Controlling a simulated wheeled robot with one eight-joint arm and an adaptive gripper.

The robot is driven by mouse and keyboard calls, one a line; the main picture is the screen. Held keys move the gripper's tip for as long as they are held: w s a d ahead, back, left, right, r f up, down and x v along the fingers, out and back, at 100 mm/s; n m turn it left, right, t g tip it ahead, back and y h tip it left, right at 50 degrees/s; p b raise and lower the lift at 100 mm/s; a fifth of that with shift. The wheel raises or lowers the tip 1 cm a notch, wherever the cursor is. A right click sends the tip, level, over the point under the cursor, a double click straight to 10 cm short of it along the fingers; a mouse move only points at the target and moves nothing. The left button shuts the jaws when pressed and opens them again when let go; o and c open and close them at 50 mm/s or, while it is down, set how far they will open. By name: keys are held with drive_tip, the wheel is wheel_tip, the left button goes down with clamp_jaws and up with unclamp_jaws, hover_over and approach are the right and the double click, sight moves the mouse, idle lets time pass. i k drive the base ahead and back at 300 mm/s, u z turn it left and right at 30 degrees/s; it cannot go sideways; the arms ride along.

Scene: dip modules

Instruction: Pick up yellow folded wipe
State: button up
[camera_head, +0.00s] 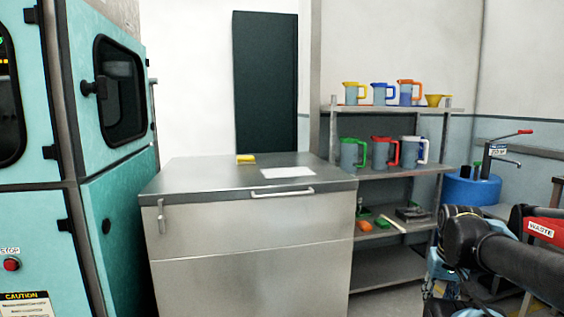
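The yellow folded wipe (246,159) lies flat on the dark grey top of a steel cabinet (205,178), towards the back and left of a white sheet. It looks small, and nothing covers it. Part of my black arm shows at the lower right, far to the right of the wipe. No fingers of my gripper can be made out in this view.
A white sheet (288,172) lies on the cabinet top, with a handle (282,192) at its front edge. Teal machines (118,150) stand at left. A shelf rack (385,170) with coloured jugs stands at right, near a blue drum (470,188) and a red waste container (541,228).

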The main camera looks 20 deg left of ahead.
sight(249, 160)
drive_tip(key=z, duration=1.05)
drive_tip(key=k, duration=1.8)
drive_tip(key=u, duration=1.7)
drive_tip(key=i, duration=1.05)
